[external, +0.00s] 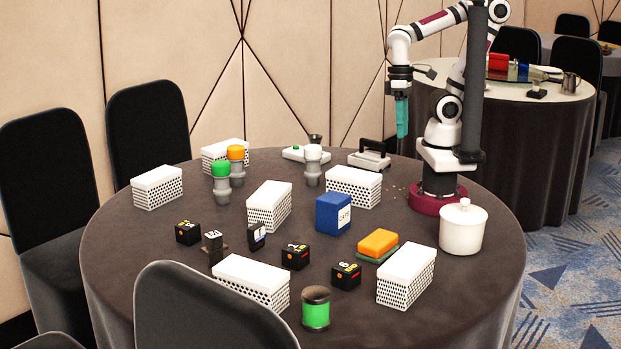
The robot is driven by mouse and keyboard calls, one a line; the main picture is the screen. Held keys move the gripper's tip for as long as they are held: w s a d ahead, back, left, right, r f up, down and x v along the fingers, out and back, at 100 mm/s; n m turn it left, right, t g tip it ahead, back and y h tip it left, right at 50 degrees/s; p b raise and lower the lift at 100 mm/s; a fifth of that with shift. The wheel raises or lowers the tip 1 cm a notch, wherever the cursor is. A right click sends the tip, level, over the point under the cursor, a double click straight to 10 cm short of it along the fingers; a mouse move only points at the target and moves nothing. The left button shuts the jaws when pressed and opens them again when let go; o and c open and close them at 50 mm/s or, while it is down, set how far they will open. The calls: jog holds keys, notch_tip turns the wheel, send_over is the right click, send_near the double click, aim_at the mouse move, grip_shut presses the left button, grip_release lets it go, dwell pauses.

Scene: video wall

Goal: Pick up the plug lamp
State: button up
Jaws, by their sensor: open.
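No single thing is clearly the plug lamp. The likeliest are three grey lamp-like pieces with coloured caps: a green-capped one (221,183), an orange-capped one (236,166) close behind it, and a white-capped one (312,166) further right. All three stand upright on the dark round table (150,250). My gripper (402,135), with teal fingers pointing down, hangs above the table's back right, well right of all three pieces. It is open and appears empty; the gap between its fingers is hard to see.
Several perforated white boxes (354,187) stand around the capped pieces. A blue box (333,214), black numbered cubes (295,257), an orange-and-green block (378,244), a green jar (316,308) and a white lidded pot (463,228) stand nearer. A handled grey device (370,158) lies behind.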

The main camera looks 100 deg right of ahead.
jog(key=o, duration=0.6)
